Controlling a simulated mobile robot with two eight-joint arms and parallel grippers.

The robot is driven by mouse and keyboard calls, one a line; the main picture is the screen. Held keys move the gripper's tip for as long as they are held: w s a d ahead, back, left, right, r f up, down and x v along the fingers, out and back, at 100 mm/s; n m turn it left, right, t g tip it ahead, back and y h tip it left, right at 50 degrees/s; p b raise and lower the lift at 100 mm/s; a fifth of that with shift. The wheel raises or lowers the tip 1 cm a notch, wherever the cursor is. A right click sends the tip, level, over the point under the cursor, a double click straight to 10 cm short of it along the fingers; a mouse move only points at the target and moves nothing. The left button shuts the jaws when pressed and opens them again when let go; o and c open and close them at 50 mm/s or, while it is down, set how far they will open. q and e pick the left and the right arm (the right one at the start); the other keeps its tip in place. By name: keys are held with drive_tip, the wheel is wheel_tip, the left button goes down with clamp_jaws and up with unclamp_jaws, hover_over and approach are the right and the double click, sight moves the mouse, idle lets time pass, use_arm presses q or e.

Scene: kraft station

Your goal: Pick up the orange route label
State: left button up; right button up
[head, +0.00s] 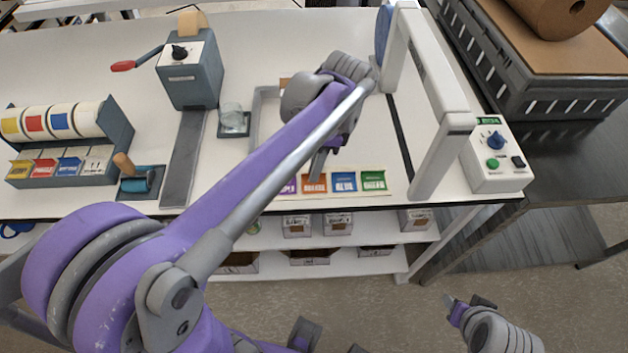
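The orange route label (315,184) lies in a row of coloured labels near the front edge of the white table. A purple label (289,187) is to its left; a blue label (344,182) and a green label (374,180) are to its right. My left gripper (319,164) points down just above and behind the orange label, its finger close to the label's far edge. Whether it touches is unclear. The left arm and wrist hide its finger gap. My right gripper (466,302) is low at the right, off the table over the floor, away from the labels.
A white frame (440,165) and a control box (495,160) stand right of the labels. A grey tape dispenser (190,75) and a label rack (65,140) stand at the left. Small boxes (297,226) sit on the shelf below.

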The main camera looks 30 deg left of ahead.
use_arm(q)
clamp_jaws()
drive_tip(key=shift+r, duration=0.15)
